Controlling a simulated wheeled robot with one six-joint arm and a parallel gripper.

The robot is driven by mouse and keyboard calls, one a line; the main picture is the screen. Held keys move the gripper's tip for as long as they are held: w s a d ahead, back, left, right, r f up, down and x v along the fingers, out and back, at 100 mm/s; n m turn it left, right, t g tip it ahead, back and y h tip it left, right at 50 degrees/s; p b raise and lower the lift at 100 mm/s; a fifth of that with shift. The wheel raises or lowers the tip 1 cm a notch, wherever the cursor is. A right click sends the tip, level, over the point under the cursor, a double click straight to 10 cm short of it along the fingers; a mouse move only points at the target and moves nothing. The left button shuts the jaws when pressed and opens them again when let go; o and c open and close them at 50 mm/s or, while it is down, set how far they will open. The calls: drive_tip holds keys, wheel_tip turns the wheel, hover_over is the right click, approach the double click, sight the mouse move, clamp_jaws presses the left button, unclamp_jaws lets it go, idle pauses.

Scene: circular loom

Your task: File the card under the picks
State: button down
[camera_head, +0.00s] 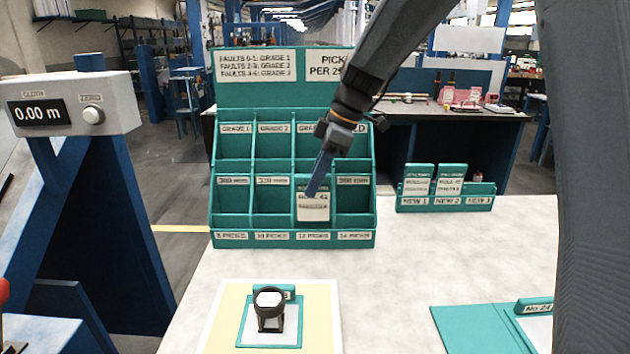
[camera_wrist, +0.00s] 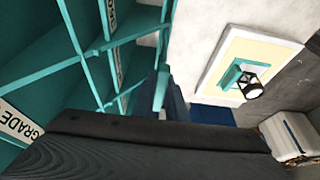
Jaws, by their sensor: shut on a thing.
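The card (camera_head: 313,208) is white with a teal top and printed lines. It is upright in the head view, at the lower-row pocket above the 12 PICKS label (camera_head: 313,236). My gripper (camera_head: 316,190) is shut on its top edge, reaching down from the upper right with blue fingers. I cannot tell whether the card's lower end touches the pocket floor. The teal rack (camera_head: 261,96) has a GRADE row above and a picks row below; it also fills the left of the wrist view (camera_wrist: 75,59).
A small holder with two cards (camera_head: 446,203) stands right of the rack. A magnifier (camera_head: 270,305) stands on a teal-framed sheet on a cream mat (camera_head: 320,310). A teal folder (camera_head: 470,325) lies front right. A cloth meter (camera_head: 70,105) stands left. The middle table is clear.

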sight(328, 175)
drive_tip(key=shift+f+b, duration=1.25)
drive_tip(key=shift+f, duration=0.75)
drive_tip(key=c, duration=1.7)
unclamp_jaws()
drive_tip(key=shift+r, duration=0.1)
drive_tip(key=shift+b+v, duration=0.65)
drive_tip(key=shift+v, duration=3.3)
